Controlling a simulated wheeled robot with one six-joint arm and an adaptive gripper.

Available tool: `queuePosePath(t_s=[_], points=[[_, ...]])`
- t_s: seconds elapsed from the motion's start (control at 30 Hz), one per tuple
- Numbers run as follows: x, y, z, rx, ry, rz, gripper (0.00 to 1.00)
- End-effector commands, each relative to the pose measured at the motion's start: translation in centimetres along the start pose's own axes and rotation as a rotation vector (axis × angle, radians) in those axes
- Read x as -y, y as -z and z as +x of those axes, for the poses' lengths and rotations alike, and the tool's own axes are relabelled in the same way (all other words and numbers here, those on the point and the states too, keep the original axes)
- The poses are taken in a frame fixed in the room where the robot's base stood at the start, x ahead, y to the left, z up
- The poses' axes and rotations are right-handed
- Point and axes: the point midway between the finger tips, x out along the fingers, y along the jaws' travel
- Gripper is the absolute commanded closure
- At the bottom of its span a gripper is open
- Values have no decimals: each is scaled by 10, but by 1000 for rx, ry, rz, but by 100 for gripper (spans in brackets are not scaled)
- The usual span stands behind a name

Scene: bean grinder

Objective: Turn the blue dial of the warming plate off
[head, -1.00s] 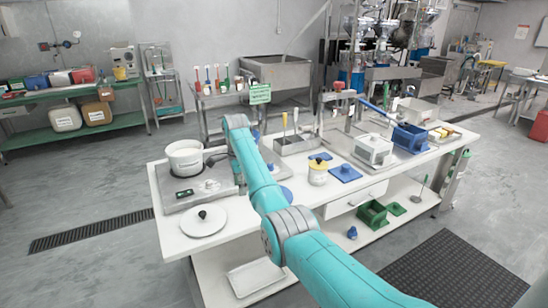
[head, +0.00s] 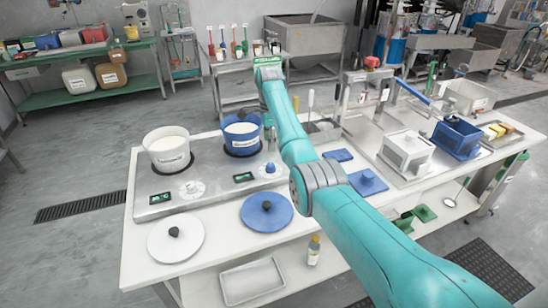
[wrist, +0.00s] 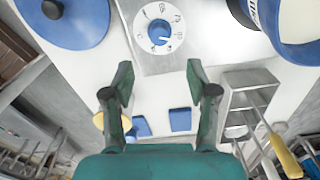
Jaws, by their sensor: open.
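The steel warming plate (head: 205,176) carries a white pot on the left and a blue pot (head: 241,133) on the right. The blue dial (head: 270,168) sits on its front right, beside a small dark display. In the wrist view the dial shows as a white marked disc (wrist: 148,40) with a blue knob (wrist: 159,33) in the middle. My gripper (wrist: 159,76) is open and empty. The dial lies ahead of it, roughly centred between the fingers and apart from them.
A blue lid (head: 266,212) and a white lid (head: 176,238) lie in front of the plate. The white pot (head: 168,152) has its own white dial (head: 191,188) in front. The blue pot's rim (wrist: 284,38) is close at the wrist view's upper right.

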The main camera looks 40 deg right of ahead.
Motion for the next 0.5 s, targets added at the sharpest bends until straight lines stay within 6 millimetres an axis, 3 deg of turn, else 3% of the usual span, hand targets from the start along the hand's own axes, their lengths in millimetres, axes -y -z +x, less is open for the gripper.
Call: queuePosePath(t_s=[0.5], points=[[0,0,83,0,-2,0,42]])
